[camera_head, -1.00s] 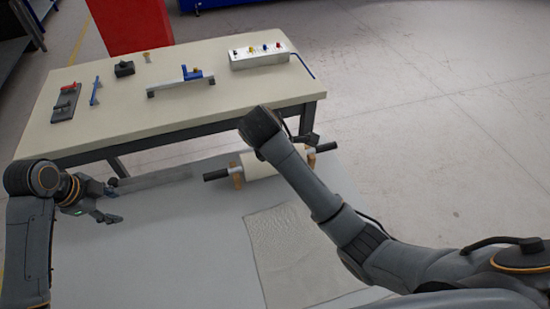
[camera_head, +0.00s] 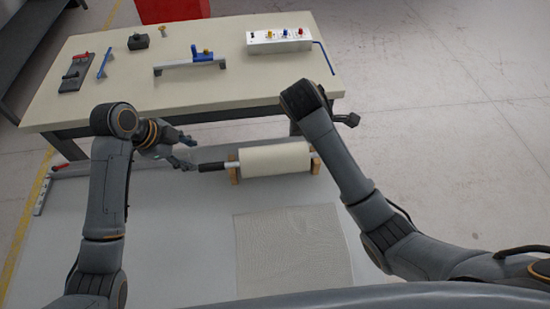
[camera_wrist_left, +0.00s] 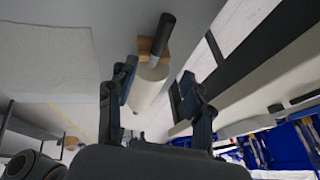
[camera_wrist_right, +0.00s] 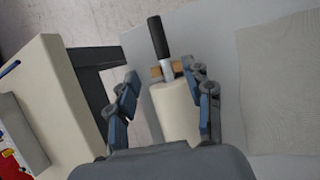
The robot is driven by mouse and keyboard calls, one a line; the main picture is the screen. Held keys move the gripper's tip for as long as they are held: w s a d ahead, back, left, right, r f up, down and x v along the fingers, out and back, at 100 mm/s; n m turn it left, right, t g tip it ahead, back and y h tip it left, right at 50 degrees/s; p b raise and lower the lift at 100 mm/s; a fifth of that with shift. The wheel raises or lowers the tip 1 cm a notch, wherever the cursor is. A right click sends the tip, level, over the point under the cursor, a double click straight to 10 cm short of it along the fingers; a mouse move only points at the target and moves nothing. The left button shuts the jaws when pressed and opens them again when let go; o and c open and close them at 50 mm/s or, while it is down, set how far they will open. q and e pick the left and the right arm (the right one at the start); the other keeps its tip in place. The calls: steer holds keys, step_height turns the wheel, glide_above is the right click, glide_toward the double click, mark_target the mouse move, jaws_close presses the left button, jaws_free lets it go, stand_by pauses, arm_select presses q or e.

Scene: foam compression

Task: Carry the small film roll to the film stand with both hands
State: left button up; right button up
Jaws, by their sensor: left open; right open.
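The small film roll (camera_head: 275,160) is a cream cylinder with a black handle (camera_head: 212,167) at its left end. It lies level on wooden supports (camera_head: 233,173) on the grey surface. My left gripper (camera_head: 188,163) is open just left of that handle. In the left wrist view the roll (camera_wrist_left: 148,86) and a dark handle (camera_wrist_left: 163,32) show beyond the open fingers. My right gripper (camera_wrist_right: 162,85) is open; in the right wrist view the roll (camera_wrist_right: 175,112) and the other black handle (camera_wrist_right: 158,36) show between and beyond its fingers. In the head view my right arm hides that end. I cannot identify the film stand.
A beige table (camera_head: 210,97) stands behind, with a blue-handled device (camera_head: 190,62), a control box (camera_head: 280,40) and small tools. A thin textured sheet (camera_head: 293,250) lies flat in front of the roll.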

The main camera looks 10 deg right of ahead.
mark_target(215, 164)
arm_select(q)
steer(key=x, duration=1.3)
steer(key=shift+w+d+f, duration=0.1)
steer(key=shift+d+f, duration=0.05)
steer(key=shift+f, duration=0.2)
arm_select(e)
steer(key=x, duration=1.3)
steer(key=shift+w+d+f, duration=0.1)
steer(key=shift+d+f, duration=0.05)
steer(key=shift+f, duration=0.2)
arm_select(q)
jaws_close()
arm_select(e)
jaws_close()
arm_select(q)
steer(key=shift+w+r, duration=0.1)
steer(key=shift+r, duration=0.15)
arm_select(e)
steer(key=shift+w+r, duration=0.1)
steer(key=shift+r, duration=0.15)
